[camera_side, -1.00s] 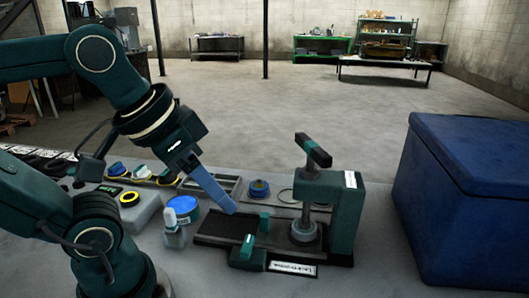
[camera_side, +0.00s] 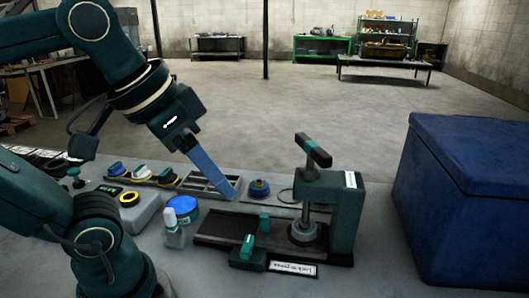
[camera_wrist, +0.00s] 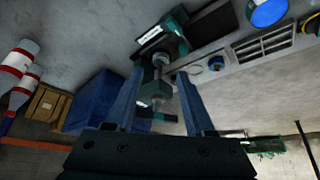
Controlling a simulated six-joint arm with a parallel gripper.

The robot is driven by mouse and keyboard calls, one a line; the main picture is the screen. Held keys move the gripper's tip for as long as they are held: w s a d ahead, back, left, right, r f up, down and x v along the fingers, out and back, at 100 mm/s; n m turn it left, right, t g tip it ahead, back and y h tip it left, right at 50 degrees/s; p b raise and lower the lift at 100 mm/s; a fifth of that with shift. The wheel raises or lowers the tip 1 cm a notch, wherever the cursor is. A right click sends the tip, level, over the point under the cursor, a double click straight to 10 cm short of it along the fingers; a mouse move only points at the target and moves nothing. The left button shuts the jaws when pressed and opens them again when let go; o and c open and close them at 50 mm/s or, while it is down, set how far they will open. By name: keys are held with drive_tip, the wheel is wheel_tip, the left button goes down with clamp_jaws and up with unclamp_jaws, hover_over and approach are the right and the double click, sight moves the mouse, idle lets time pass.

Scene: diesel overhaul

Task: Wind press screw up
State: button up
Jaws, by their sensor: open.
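The press (camera_side: 347,210) is a green frame at the right end of the bench, with an upright grey screw (camera_side: 307,190) in it. A dark crossbar handle (camera_side: 314,150) with a green end sits on top of the screw, lying at a slant. My gripper (camera_side: 234,196) has long blue fingers pointing down and right, to the left of the press and apart from it. In the wrist view my gripper (camera_wrist: 160,73) is open, its two fingers well apart with nothing held. The press (camera_wrist: 152,86) shows beyond and between them there.
A dark flat base (camera_side: 222,225) with a green clamp block (camera_side: 247,247) lies left of the screw. A white bottle (camera_side: 174,230), a blue-lidded tub (camera_side: 184,207) and a slotted tray (camera_side: 213,184) stand nearby. A large blue chest (camera_side: 465,205) is close on the right.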

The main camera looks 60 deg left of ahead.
sight(307, 144)
drive_tip(key=w+d+r+n+t+h, duration=0.1)
drive_tip(key=w+d+r+t, duration=0.3)
drive_tip(key=w+r, duration=0.4)
drive_tip(key=w+d+r+n+t+h, duration=0.1)
drive_tip(key=w+d+r+t, duration=0.4)
drive_tip(key=w, duration=0.5)
drive_tip(key=w+d+r+n+t+h, duration=0.15)
drive_tip(key=w+r+t, duration=0.25)
drive_tip(key=w+r, duration=0.45)
drive_tip(key=w+a+f+n+g+y, duration=0.35)
drive_tip(key=a+f+n+y, duration=0.4)
drive_tip(key=y, duration=0.55)
drive_tip(key=s+f+n+g+y, duration=0.1)
drive_tip(key=s+f+g+y, duration=0.1)
drive_tip(key=s+f+g, duration=0.1)
drive_tip(key=s+f+n+g+y, duration=0.1)
drive_tip(key=s+f+g+y, duration=0.2)
drive_tip(key=s+f, duration=0.1)
drive_tip(key=s+f+n+g+y, duration=0.1)
drive_tip(key=s+f+g+y, duration=0.1)
drive_tip(key=s+f+g, duration=0.2)
drive_tip(key=shift+s+a+f+n+y, duration=0.1)
drive_tip(key=shift+a+n+y, duration=0.2)
drive_tip(key=shift+y, duration=0.05)
drive_tip(key=f, duration=0.4)
drive_tip(key=shift+s+f, duration=0.25)
drive_tip(key=shift+f, duration=0.1)
drive_tip(key=shift+a+f, duration=0.15)
drive_tip(key=shift+a, duration=0.05)
drive_tip(key=shift+x, duration=2.4)
